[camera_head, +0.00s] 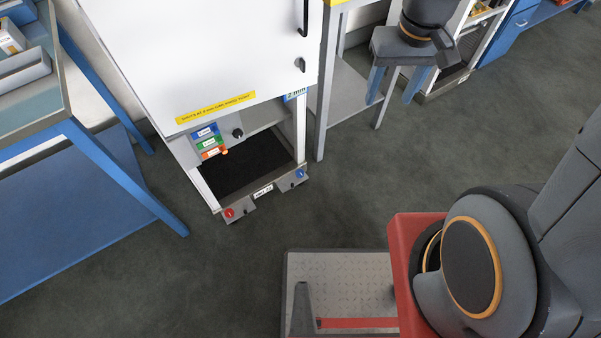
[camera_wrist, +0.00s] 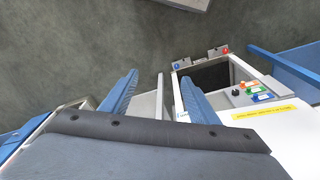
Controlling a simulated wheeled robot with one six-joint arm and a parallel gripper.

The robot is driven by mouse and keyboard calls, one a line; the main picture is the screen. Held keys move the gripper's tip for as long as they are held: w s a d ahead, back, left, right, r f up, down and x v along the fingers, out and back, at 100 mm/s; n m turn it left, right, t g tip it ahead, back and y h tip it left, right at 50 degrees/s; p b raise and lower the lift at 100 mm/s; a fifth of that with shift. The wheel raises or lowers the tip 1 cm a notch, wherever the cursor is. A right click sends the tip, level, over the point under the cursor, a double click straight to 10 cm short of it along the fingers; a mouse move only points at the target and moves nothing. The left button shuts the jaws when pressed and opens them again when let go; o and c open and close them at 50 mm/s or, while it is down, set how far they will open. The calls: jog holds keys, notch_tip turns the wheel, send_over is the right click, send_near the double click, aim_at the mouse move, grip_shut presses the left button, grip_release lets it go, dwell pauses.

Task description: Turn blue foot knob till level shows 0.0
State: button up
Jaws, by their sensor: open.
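The blue foot knob (camera_head: 299,174) sits at the right front foot of the white dispenser frame (camera_head: 190,50), low near the floor. It also shows in the wrist view (camera_wrist: 177,67). A small white level readout (camera_head: 263,191) sits on the bottom rail between the blue knob and a red knob (camera_head: 229,212); its digits are too small to read. My gripper (camera_head: 390,98) is open and empty, up and to the right of the blue knob in the head view and apart from it. In the wrist view its blue fingers (camera_wrist: 159,75) are spread, with the knob beyond the right fingertip.
Blue, green and orange labelled tabs (camera_head: 209,142) and a black knob (camera_head: 238,132) sit above the dark opening. A yellow sign (camera_head: 216,107) is on the white panel. A blue-legged table (camera_head: 125,178) stands left. Grey floor (camera_head: 215,270) in front of the feet is clear.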

jog(key=w+a+f+n+b, duration=0.1)
jog(key=w+a+f+b, duration=0.1)
jog(key=w+f+b, duration=0.6)
jog(key=w+a+f+n+b, duration=0.1)
jog(key=w+f+b, duration=0.35)
jog(key=f, duration=0.65)
jog(key=n+g+b, duration=0.1)
jog(key=n+b, duration=0.6)
jog(key=b, duration=1.8)
send_over(301, 173)
notch_tip(301, 173, down, 52)
jog(key=shift+w+f, duration=0.1)
jog(key=shift+f, duration=0.15)
jog(key=shift+a+f, duration=0.1)
jog(key=shift+f, duration=0.2)
notch_tip(301, 173, down, 8)
jog(key=shift+b, duration=1.2)
